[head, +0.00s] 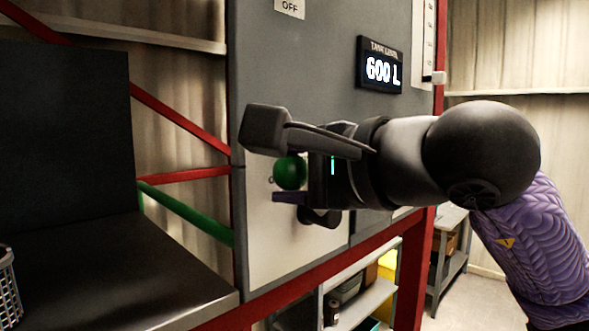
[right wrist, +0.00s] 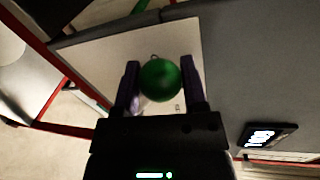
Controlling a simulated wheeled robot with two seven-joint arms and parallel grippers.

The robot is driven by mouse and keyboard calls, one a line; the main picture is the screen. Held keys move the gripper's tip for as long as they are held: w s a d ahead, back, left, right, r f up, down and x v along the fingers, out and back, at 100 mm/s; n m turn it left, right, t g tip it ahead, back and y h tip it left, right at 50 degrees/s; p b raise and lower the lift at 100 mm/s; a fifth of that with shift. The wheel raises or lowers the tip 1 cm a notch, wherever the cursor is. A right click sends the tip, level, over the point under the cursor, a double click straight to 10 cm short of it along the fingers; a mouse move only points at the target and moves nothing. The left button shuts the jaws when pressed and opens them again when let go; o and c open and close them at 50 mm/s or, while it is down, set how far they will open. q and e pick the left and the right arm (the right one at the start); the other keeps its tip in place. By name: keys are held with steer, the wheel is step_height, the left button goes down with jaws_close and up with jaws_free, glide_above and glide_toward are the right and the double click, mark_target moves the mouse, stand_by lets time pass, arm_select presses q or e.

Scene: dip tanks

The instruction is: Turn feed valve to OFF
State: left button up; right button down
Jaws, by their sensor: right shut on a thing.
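A green ball-shaped knob (head: 290,172) stands in front of the grey panel in the head view, between the fingers of my right gripper (head: 283,168). The right wrist view shows the same green knob (right wrist: 160,80) between the two dark fingers of the right gripper (right wrist: 160,85), which is shut on it. Whatever the knob is mounted on is mostly hidden. An OFF label (head: 290,8) is on the panel at the top of the head view, well above the gripper. My left gripper is not in view.
A tank level display (head: 380,68) on the panel reads 600 L. A black bench (head: 120,265) with a wire basket (head: 8,285) is at the left. A red frame (head: 330,270) runs below the panel, with a lower shelf (head: 360,305) beneath. A grey table (head: 450,225) stands behind my right arm.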

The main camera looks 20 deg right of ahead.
steer(key=shift+f, duration=0.1)
stand_by(0.3)
steer(key=shift+c, duration=0.7)
jaws_free()
steer(key=shift+s, duration=0.3)
steer(key=b+v, duration=0.2)
steer(key=v, duration=0.7)
steer(key=shift+s, duration=0.15)
steer(key=shift+d, duration=0.1)
